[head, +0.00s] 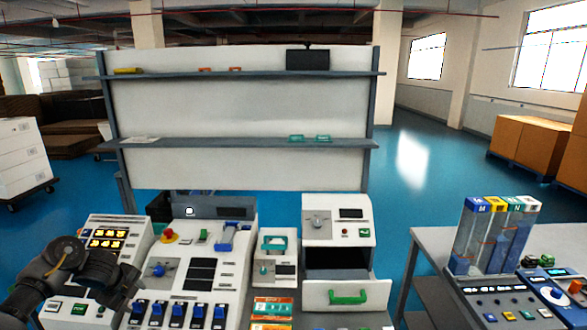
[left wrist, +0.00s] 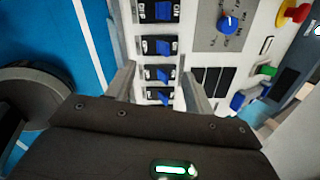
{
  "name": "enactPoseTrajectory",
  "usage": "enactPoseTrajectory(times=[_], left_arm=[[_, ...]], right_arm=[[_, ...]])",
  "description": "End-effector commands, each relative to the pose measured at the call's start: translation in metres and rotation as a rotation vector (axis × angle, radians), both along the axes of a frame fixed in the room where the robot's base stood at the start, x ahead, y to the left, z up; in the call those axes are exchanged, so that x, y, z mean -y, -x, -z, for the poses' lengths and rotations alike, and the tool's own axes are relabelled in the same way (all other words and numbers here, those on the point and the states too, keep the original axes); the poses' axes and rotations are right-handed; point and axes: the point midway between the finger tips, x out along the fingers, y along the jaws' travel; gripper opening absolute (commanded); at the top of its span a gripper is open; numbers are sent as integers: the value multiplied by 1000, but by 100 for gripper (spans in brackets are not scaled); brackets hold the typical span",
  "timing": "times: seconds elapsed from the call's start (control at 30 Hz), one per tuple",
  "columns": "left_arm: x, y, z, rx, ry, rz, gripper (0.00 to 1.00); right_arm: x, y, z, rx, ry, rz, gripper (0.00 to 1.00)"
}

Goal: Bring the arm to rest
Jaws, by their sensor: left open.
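My left arm comes in at the lower left of the head view, in front of the control panels. My left gripper (left wrist: 160,82) shows in the left wrist view with its two fingers apart and nothing between them. Behind the fingers is a white panel (head: 209,248) with a column of blue rocker switches (left wrist: 164,47) and a blue knob (left wrist: 228,23). I cannot tell the exact gap between fingertips and panel. In the head view the fingers are hard to make out against the dark wrist. My right gripper is not in view.
A panel with lit displays (head: 107,239) stands close to my left arm. A red button (head: 168,235) sticks up nearby. A box with an open drawer and green handle (head: 348,297) is at centre right. A side table (head: 429,240) holds clear tubes (head: 492,238). Shelves (head: 240,143) stand behind.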

Motion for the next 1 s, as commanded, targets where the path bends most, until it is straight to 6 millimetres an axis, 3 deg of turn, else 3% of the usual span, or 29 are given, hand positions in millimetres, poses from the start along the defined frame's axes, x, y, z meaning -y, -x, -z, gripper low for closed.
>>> enactPoseTrajectory(times=[0.27,0.47,0.6,0.7,0.8,1.0], left_arm=[[68,9,55,66,33,-29,53],[144,44,103,131,130,-130,53],[205,105,131,161,272,-324,53],[232,160,139,151,382,-524,53],[243,213,139,121,468,-729,53],[246,288,132,51,561,-1034,53]], right_arm=[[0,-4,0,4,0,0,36],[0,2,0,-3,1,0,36],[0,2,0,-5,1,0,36],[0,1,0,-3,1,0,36],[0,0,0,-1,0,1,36],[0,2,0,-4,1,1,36]])
